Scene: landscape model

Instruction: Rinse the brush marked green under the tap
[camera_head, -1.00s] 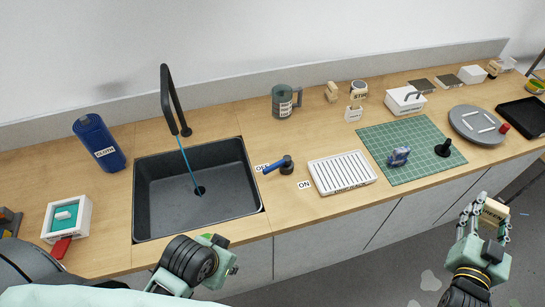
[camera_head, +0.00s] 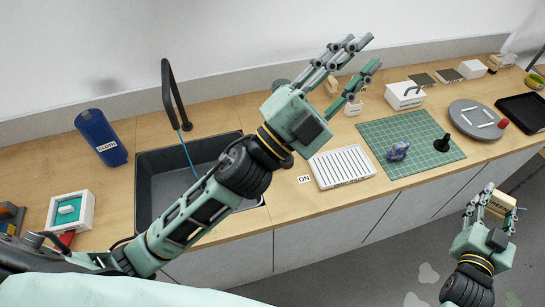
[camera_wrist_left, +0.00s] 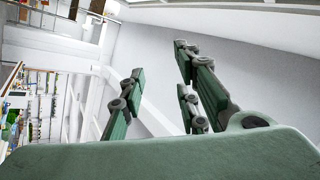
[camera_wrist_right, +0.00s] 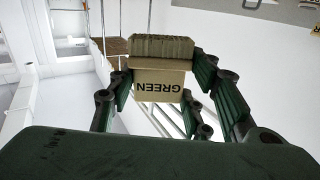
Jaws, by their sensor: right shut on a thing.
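The brush (camera_head: 500,204) marked GREEN is a pale block with a brown bristle end, label readable in the right wrist view (camera_wrist_right: 160,85). My right gripper (camera_head: 499,199) is shut on it, in front of the counter at the right. The black tap (camera_head: 167,95) stands behind the dark sink (camera_head: 143,190). A thin blue stream (camera_head: 188,156) runs from the tap into the sink. My left gripper (camera_head: 362,57) is open and empty, raised over the counter. Its arm hides the blue tap lever, the OFF label and part of the sink. The ON label (camera_head: 304,179) shows.
A white ribbed drying rack (camera_head: 342,167) lies right of the sink. A green mat (camera_head: 400,135) holds a bluish lump and a black stand. A blue CLOTH canister (camera_head: 99,137) stands left of the sink. Several boxes and a grey round plate (camera_head: 474,119) are further right.

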